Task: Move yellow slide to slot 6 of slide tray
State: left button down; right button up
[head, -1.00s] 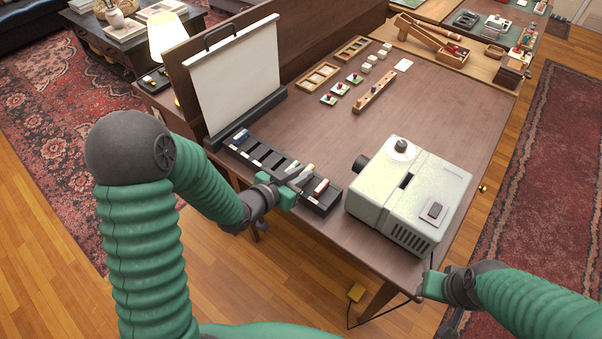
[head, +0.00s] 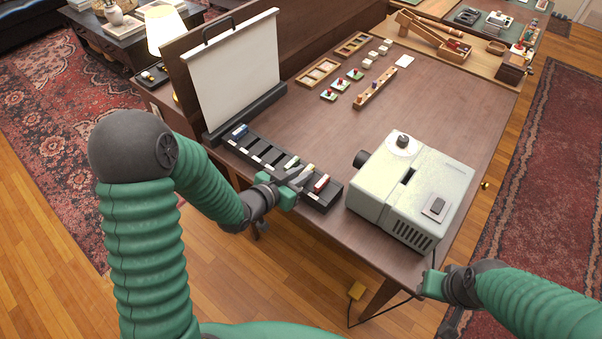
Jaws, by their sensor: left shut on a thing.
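The black slide tray (head: 262,153) lies along the left front edge of the table, with a row of slots. A blue slide (head: 240,130) is at its far left end and a red slide (head: 321,182) is near its right end. A white slide (head: 291,162) shows near the fingers. My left gripper (head: 303,177) is over the right part of the tray, shut on the pale yellow slide (head: 309,169). The fingers hide the slots below, so I cannot tell how deep the slide sits. My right gripper (head: 432,284) is apart, by the front table edge; its jaws are unclear.
A cream projector (head: 420,190) stands right of the tray. A white screen (head: 235,75) stands behind the tray's left end. Wooden trays (head: 318,74), small slide stacks (head: 355,75) and a wooden peg rack (head: 375,88) are farther back. The middle of the table is clear.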

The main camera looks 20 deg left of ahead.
pick_arm(q)
jog(key=shift+f, duration=0.2)
jog(key=c, duration=1.3)
grip_release()
jog(key=p+v, duration=0.2)
jog(key=v, duration=0.4)
jog(key=shift+p, duration=0.3)
jog(key=shift+r, duration=0.1)
